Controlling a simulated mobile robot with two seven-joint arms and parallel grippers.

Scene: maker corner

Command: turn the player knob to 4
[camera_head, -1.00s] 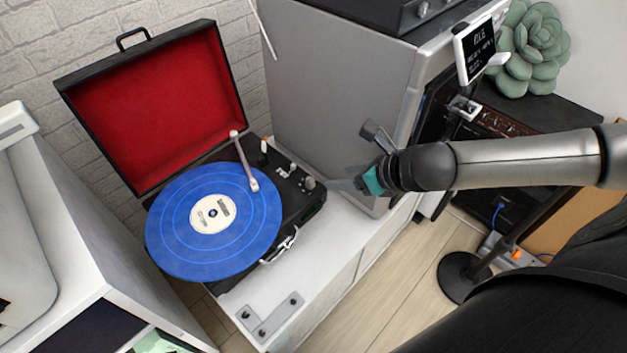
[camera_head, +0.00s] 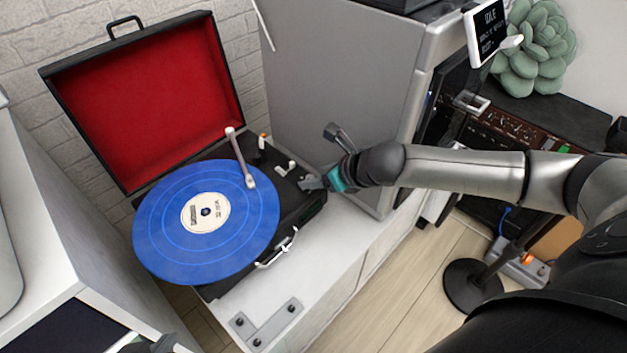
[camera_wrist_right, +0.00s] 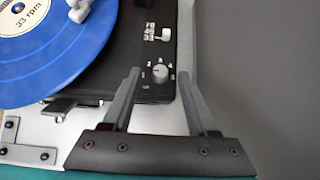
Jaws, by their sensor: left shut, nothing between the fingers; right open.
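The record player (camera_head: 289,215) stands open on a white cabinet, with a blue record (camera_head: 165,225) on it. Its grey player knob (camera_wrist_right: 159,73) shows in the right wrist view on the black deck, with small white markings around it too small to read. My right gripper (camera_head: 312,184) is over the knob's corner of the deck and hides the knob in the head view. In the right wrist view its two fingers (camera_wrist_right: 158,82) are apart, with the knob between their tips. Contact cannot be told. My left gripper (camera_head: 155,344) shows only partly at the bottom edge, shut and empty.
A white tonearm (camera_head: 241,158) reaches over the record, and a white switch (camera_wrist_right: 164,35) sits beyond the knob. A tall grey box (camera_head: 350,75) stands close behind my right gripper. The red-lined lid (camera_head: 150,100) is raised. The cabinet's front top is mostly clear.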

